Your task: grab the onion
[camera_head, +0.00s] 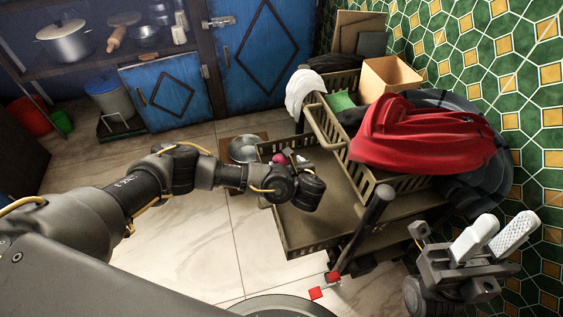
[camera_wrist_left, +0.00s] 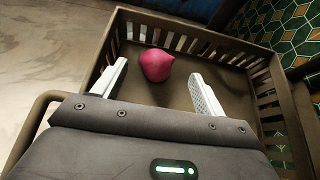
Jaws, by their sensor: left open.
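The onion (camera_wrist_left: 157,65) is a pinkish-red bulb lying in a brown slatted basket (camera_wrist_left: 255,142), seen in the left wrist view. In the head view a small part of the onion (camera_head: 279,158) shows behind my left wrist, inside the lower basket (camera_head: 330,205). My left gripper (camera_wrist_left: 160,82) is open and empty, its white fingers spread to either side, with the onion just beyond and between them. In the head view my left arm hides most of its fingers. My right gripper (camera_head: 508,219) is at the lower right, open and empty, away from the basket.
An upper basket (camera_head: 398,184) holds a red cloth (camera_head: 425,140) and overhangs the right side. The basket's slatted walls surround the onion.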

